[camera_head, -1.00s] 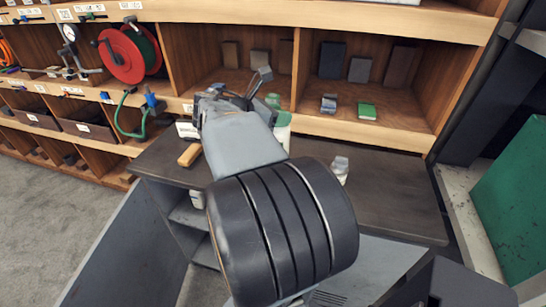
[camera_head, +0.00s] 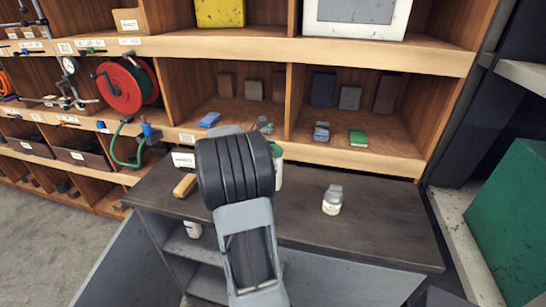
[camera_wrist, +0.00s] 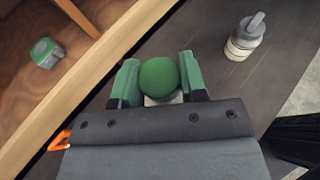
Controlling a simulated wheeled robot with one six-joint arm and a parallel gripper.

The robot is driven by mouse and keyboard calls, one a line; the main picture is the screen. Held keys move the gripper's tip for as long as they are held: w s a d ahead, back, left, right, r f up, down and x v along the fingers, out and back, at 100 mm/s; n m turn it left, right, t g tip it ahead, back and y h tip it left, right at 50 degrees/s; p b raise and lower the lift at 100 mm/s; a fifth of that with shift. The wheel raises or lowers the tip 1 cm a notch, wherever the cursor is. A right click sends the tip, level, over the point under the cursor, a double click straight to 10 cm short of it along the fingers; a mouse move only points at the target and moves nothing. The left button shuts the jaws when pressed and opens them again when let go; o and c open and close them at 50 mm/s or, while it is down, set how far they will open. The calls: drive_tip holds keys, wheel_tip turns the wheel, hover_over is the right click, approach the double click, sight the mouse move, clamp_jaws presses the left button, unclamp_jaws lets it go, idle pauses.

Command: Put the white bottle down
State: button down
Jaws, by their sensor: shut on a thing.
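The white bottle with a round green cap (camera_head: 279,172) is at the back of the dark worktop (camera_head: 385,225), partly hidden behind my arm. In the wrist view its green cap (camera_wrist: 158,76) sits between the green finger pads of my gripper (camera_wrist: 160,82), which is shut on the bottle. Little of its white body shows below the cap. I cannot tell whether its base touches the worktop.
A second white bottle with a grey top (camera_head: 332,201) stands to the right on the worktop; it also shows in the wrist view (camera_wrist: 244,38). A wooden-handled thing (camera_head: 185,186) lies at left. A wooden shelf (camera_head: 320,145) edges the back. The worktop's right part is clear.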

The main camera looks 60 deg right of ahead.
drive_tip(key=shift+w+d+f, duration=0.15)
drive_tip(key=shift+d+f, duration=0.05)
drive_tip(key=shift+f, duration=0.1)
wheel_tip(320, 180, down, 2)
drive_tip(key=shift+d+f+p, duration=0.1)
drive_tip(key=shift+d+p, duration=0.05)
drive_tip(key=shift+p, duration=0.2)
drive_tip(key=shift+f, duration=0.55)
drive_tip(key=shift+f, duration=0.2)
drive_tip(key=c, duration=0.7)
unclamp_jaws()
drive_tip(key=shift+r, duration=0.1)
